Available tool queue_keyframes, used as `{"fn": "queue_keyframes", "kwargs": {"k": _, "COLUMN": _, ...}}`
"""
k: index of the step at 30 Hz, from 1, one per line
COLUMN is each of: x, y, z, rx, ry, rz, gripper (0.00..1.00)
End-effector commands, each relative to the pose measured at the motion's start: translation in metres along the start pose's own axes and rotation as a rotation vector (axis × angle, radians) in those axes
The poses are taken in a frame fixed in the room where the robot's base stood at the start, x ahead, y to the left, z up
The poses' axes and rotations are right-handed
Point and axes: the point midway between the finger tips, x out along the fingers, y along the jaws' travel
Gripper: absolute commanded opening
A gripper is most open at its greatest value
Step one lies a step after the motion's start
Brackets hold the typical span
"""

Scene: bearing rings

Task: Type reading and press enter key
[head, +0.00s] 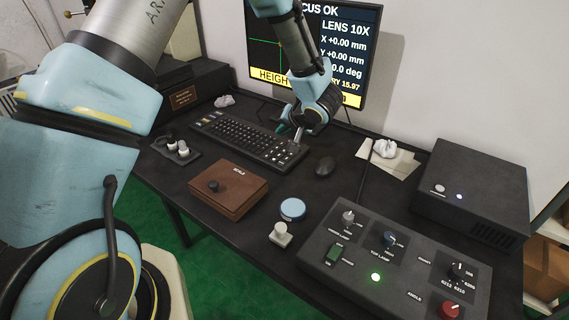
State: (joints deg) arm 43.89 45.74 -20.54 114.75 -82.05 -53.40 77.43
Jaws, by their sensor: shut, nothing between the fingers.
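The black keyboard (235,137) lies on the dark desk below the monitor. The monitor (350,45) shows "LENS 10X", X and Y at +0.00 mm, and a yellow bar with "HEIGHT" and a value ending in "RY 15.97"; my arm hides part of the text. My gripper (299,135) points down at the right end of the keyboard, over or close to the number-pad area. Its fingers look closed and empty. I cannot tell whether the tip touches a key. The enter key is too small to make out.
A brown box (229,190) with a knob, a blue round lid (292,209) and a control panel (340,262) stand in front. A black box (474,194) is at right. Crumpled paper (386,148) lies on sheets near the wall.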

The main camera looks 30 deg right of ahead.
Motion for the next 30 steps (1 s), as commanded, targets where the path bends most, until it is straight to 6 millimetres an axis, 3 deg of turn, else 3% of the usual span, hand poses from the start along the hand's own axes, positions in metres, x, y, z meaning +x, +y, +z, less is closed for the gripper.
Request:
{"fn": "queue_keyframes", "kwargs": {"k": 13, "x": 0.007, "y": 0.005, "z": 0.005, "rx": 0.002, "ry": 0.002, "rz": 0.000, "gripper": 0.00}}
{"fn": "queue_keyframes", "kwargs": {"k": 30, "x": 0.051, "y": 0.036, "z": 0.036, "rx": 0.003, "ry": 0.001, "rz": -0.001, "gripper": 0.00}}
